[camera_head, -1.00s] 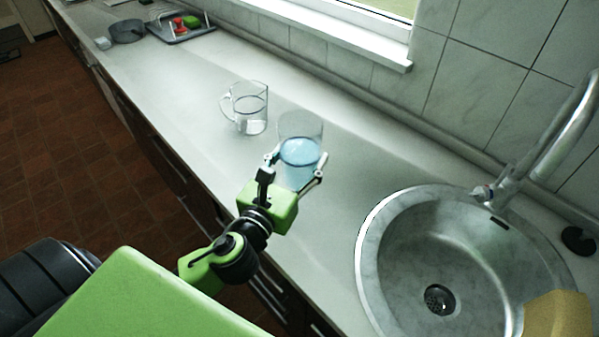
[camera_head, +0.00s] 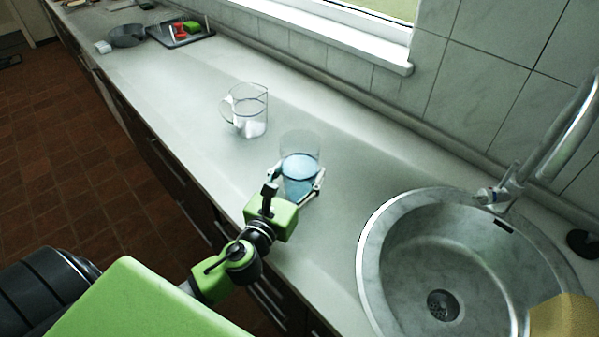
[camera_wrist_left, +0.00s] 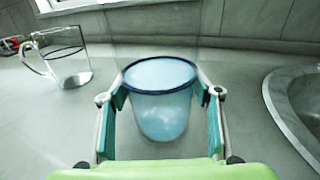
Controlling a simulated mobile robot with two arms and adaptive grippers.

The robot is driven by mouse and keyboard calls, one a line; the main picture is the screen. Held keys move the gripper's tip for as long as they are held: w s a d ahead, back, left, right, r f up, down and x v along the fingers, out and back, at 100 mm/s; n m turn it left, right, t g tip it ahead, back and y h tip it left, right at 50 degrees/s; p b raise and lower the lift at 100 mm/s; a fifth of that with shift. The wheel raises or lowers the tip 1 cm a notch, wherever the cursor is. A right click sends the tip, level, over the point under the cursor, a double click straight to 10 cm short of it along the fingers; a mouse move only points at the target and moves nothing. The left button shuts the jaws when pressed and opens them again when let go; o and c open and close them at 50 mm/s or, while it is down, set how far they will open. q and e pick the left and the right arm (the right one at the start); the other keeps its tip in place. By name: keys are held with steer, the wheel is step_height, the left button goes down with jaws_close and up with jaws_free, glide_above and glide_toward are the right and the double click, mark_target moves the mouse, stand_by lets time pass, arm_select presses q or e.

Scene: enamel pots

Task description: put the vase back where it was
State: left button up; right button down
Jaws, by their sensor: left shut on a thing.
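The vase (camera_head: 299,152) is a clear glass vessel with blue liquid in its lower part. My left gripper (camera_head: 296,190) is shut on it, with one finger on each side. My right gripper is not in view.
A glass jug (camera_head: 248,112) with a handle stands on the counter (camera_head: 190,90) left of the vase. A round sink (camera_head: 375,250) with a tap (camera_head: 550,145) is at the right. A tray (camera_head: 182,38) and a grey bowl (camera_head: 127,38) are far left. Counter between jug and tray is clear.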

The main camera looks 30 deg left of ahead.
arm_select(q)
steer(key=o, duration=1.7)
steer(key=shift+f, duration=0.15)
steer(key=s+b, duration=0.1)
steer(key=s, duration=0.2)
steer(key=s+b, duration=0.1)
steer(key=s, duration=0.3)
steer(key=s+b, duration=0.1)
steer(key=s, duration=0.2)
steer(key=shift+s+d, duration=0.3)
steer(key=shift+s, duration=0.05)
steer(key=shift+s+r, duration=0.3)
steer(key=shift+s, duration=0.35)
